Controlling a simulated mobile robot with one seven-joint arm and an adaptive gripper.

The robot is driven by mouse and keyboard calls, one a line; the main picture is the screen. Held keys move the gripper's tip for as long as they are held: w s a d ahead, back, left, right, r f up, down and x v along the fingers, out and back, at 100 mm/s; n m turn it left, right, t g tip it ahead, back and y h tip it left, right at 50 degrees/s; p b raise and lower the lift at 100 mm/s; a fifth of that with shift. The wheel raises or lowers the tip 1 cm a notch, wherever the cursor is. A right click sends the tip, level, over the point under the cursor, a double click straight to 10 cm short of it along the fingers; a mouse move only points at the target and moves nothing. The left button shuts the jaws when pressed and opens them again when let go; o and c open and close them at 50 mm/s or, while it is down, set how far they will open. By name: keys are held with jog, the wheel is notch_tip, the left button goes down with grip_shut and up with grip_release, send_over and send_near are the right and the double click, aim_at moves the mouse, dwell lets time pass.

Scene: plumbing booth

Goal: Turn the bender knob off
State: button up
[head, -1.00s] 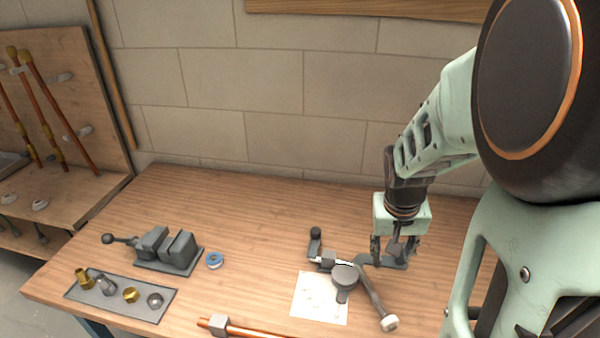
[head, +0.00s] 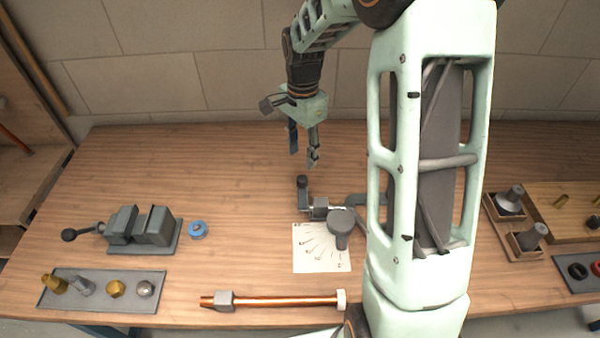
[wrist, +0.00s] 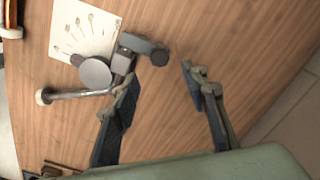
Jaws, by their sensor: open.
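The bender (head: 319,208) stands on the wooden bench behind a white marked sheet (head: 318,252). It has a round grey disc (head: 341,222) at its front and a dark upright knob (head: 302,182) at its left end. The knob also shows in the wrist view (wrist: 159,56), beyond my fingertips. My gripper (head: 304,157) is open and empty above the bench, just behind the knob. In the wrist view my gripper (wrist: 160,75) has its fingers spread, with bare wood between them. My arm hides part of the bender's right side in the head view.
A vise (head: 150,230) and blue tape roll (head: 197,229) stand at the left, behind a tray of fittings (head: 62,297). A copper pipe (head: 285,301) lies along the front. Holders (head: 515,225) stand at the right. The bench's back left is clear.

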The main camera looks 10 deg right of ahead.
aim_at(302, 178)
notch_tip(302, 178, down, 9)
jog(key=shift+f+p, duration=0.2)
jog(key=shift+p, duration=0.25)
grip_shut()
